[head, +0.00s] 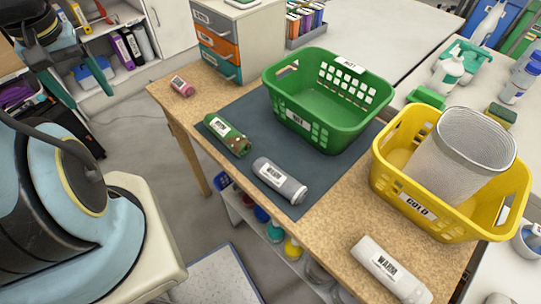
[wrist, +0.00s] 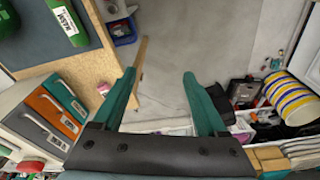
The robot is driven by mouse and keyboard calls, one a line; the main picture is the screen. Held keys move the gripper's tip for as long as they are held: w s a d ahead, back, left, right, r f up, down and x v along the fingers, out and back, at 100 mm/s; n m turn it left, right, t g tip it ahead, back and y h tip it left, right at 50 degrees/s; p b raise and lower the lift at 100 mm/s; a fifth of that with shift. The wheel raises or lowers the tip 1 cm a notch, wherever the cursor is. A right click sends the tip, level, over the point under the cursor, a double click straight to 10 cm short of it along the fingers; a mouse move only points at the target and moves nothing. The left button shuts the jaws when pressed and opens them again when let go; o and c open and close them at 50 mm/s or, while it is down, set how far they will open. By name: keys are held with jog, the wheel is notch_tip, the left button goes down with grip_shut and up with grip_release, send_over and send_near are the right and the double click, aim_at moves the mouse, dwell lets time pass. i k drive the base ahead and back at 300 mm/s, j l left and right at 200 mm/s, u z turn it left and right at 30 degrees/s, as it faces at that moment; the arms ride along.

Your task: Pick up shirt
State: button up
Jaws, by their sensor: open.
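No flat or unfolded shirt is plain to see. Several rolled cloth-like bundles with labels lie on the wooden table, and I cannot tell which is the shirt. A green patterned roll (head: 228,135) and a grey roll (head: 280,181) lie on the dark mat (head: 245,112). A white roll labelled WARM (head: 390,270) lies near the front edge. The green roll also shows at the upper left of the wrist view (wrist: 67,20). My gripper (wrist: 160,73) is open and empty, over the floor beside the table, apart from the rolls.
A green basket (head: 335,133) stands on the mat. A yellow basket (head: 447,230) labelled COLD holds a mesh bin (head: 465,150). A drawer unit (head: 218,42) stands at the back of the table, with a small pink item (head: 182,87) nearby. Shelves with jars lie below the table.

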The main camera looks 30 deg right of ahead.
aim_at(238, 144)
jog(key=z, duration=1.6)
jog(key=j+u, duration=1.05)
